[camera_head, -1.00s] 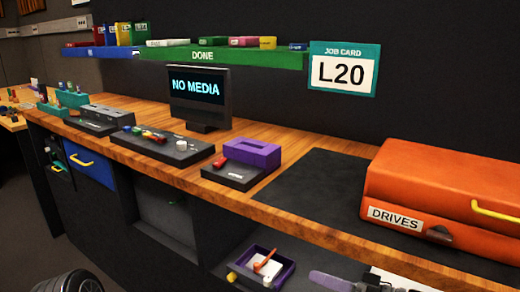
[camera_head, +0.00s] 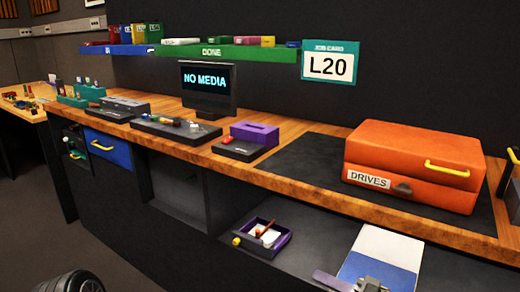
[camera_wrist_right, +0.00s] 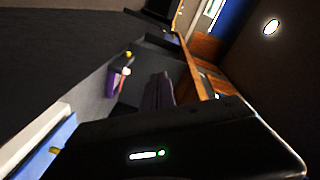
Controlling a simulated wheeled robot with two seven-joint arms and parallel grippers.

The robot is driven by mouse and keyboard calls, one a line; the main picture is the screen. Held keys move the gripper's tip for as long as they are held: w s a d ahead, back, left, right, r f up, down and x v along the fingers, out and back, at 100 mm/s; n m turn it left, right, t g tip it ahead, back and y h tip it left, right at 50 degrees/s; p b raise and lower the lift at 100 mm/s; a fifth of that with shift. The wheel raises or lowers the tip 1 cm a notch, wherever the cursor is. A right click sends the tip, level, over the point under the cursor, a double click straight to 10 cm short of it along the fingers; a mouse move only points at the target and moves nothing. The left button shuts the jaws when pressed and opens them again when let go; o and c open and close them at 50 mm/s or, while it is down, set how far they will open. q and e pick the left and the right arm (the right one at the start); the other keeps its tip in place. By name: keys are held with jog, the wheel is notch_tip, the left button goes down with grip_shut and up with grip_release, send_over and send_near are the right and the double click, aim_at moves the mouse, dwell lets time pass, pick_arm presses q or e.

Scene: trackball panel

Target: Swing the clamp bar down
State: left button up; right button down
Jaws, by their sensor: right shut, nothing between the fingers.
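The frames do not label a clamp bar, and I cannot tell for sure which part it is. A small red part (camera_head: 227,139) sits on a dark base (camera_head: 236,150) beside a purple block (camera_head: 255,134) on the bench. A dark control panel (camera_head: 165,131) with several small coloured knobs lies to its left.
An orange DRIVES case (camera_head: 415,163) stands on the dark mat (camera_head: 308,165). Below the bench top (camera_head: 290,187), a purple tray (camera_head: 280,245) holds white and orange items. A white and blue board (camera_head: 383,257) is near my right gripper. A monitor (camera_head: 207,90) reads NO MEDIA.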

jog(key=s+a+f+m+g+h, duration=0.1)
jog(key=s+a+f+m+g, duration=0.2)
jog(key=f, duration=0.5)
jog(key=s+a+f+h, duration=0.1)
jog(key=s+a+f, duration=0.2)
jog(key=a+f, duration=0.35)
jog(key=s+a+f+m+g+h, duration=0.1)
jog(key=s+a+f+m+g, duration=0.2)
jog(key=f, duration=0.6)
jog(key=s+d+f+n+g+h, duration=0.2)
jog(key=s+d+f+h, duration=0.1)
jog(key=s+f, duration=0.5)
jog(key=s+d+f+n+g+h, duration=0.25)
jog(key=s+f, duration=0.35)
jog(key=s, duration=0.3)
pick_arm(q)
notch_tip(320, 180, up, 22)
jog(key=p, duration=2.2)
pick_arm(e)
notch_tip(320, 180, up, 22)
jog(key=shift+w+a+r+n+h, duration=0.15)
jog(key=shift+a+r+n+h, duration=0.05)
jog(key=shift+a+n+h, duration=0.25)
pick_arm(q)
jog(key=shift+c, duration=0.4)
